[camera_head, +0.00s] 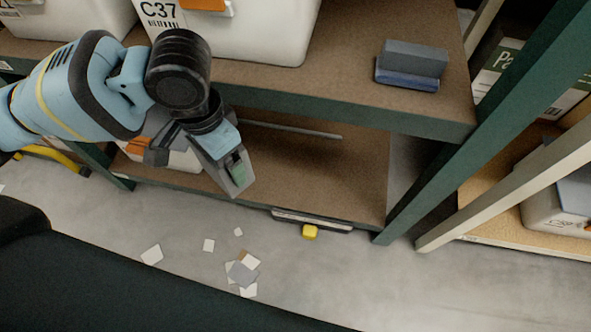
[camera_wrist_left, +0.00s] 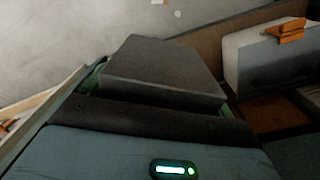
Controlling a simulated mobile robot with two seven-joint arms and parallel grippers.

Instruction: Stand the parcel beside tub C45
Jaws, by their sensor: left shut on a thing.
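My left gripper (camera_head: 228,172) hangs in front of the rack, below the upper shelf edge. It is shut on a grey block, which I take to be the parcel; in the left wrist view the grey block (camera_wrist_left: 160,72) shows between green-edged fingers. In the head view the gripper hides most of it. I cannot read a C45 label on any tub. A white tub (camera_head: 262,28) labelled C37 stands on the upper shelf. My right gripper is not in view.
A grey block on a blue base (camera_head: 410,65) lies on the upper shelf (camera_head: 345,70), right of C37. A tub with an orange clip (camera_head: 136,146) is partly hidden on the lower shelf. A green post (camera_head: 490,115) stands at right. Papers (camera_head: 243,272) litter the floor.

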